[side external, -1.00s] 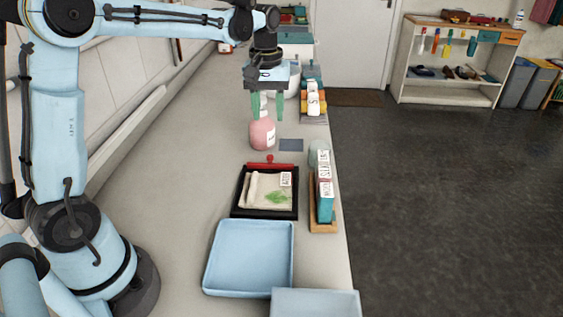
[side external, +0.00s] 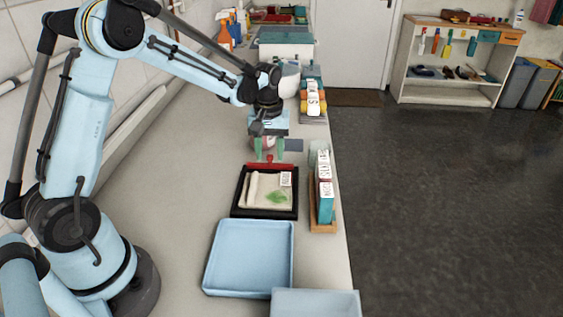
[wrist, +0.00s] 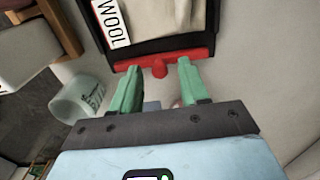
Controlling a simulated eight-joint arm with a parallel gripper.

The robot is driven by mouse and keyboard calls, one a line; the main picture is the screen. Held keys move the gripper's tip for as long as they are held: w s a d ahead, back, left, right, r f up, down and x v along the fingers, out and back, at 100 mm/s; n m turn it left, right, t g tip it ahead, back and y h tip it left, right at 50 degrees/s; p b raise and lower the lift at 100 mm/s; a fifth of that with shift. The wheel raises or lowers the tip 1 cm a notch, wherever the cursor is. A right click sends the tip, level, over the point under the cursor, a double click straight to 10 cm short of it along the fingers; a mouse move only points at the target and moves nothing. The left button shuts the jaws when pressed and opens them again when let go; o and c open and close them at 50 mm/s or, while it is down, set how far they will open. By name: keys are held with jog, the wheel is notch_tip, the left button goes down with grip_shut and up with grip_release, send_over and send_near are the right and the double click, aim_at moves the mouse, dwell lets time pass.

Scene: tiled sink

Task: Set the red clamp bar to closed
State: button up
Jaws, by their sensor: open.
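The red clamp bar (side external: 287,166) runs along the far edge of a black frame (side external: 263,213). A cream cloth (side external: 258,188) with a green print and a white label lies in the frame. In the wrist view the red bar (wrist: 195,54) crosses the top middle, with a small round red knob (wrist: 160,69) at its centre. My gripper (side external: 269,156) hangs just behind the bar, pointing down. Its green fingers are open, and in the wrist view the gripper (wrist: 159,72) has the knob between its fingertips. I cannot tell whether they touch it.
A wooden rack (side external: 323,222) with boxes stands close on the right, with a pale glass (side external: 314,152) behind it. A blue tray (side external: 250,286) lies in front of the frame. A pink bottle is mostly hidden behind my gripper. The counter left of the frame is clear.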

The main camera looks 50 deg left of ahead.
jog(key=shift+f, duration=0.3)
jog(key=shift+c, duration=0.4)
grip_shut()
jog(key=shift+s, duration=0.1)
